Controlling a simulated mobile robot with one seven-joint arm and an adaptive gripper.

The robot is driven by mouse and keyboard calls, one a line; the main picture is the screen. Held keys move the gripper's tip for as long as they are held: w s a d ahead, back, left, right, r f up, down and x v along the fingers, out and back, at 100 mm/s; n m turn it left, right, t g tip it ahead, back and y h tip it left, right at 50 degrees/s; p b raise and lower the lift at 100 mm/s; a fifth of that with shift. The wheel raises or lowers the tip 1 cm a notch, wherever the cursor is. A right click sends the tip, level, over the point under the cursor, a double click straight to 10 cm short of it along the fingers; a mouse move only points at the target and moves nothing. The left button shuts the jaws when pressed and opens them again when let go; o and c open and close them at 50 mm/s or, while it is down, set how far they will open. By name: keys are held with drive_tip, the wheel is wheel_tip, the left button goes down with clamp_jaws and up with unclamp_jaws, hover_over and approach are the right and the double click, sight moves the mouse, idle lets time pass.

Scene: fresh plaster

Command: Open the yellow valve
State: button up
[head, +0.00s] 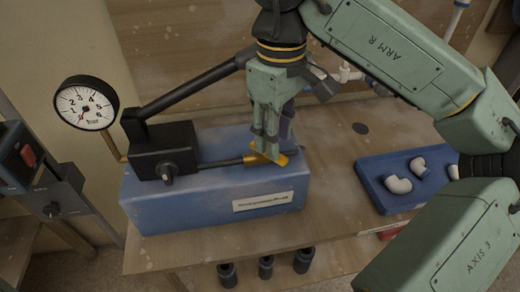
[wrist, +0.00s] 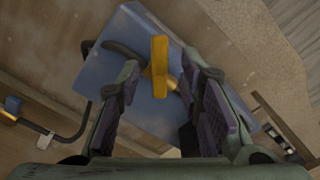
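The yellow valve (head: 277,160) is a small flat handle at the right end of a dark rod, on the blue box (head: 215,205) of a hand pump. My gripper (head: 264,148) is right above it, pointing down, and its fingertips hide part of the handle. In the wrist view the yellow valve (wrist: 159,52) shows as a bar between the two padded fingers of my gripper (wrist: 160,78). The fingers are spread, with gaps beside the bar. I cannot tell whether either finger touches it.
A pressure gauge (head: 86,104) and black pump block (head: 163,150) stand left. A black lever (head: 190,85) slopes up toward my wrist. A blue tray (head: 378,192) with white pipe elbows lies right on the wooden bench (head: 335,145). Black sockets (head: 266,267) sit below the front edge.

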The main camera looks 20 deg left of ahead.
wheel_tip(320, 180, up, 8)
drive_tip(key=shift+r, duration=0.15)
idle(0.4)
drive_tip(key=shift+s, duration=0.1)
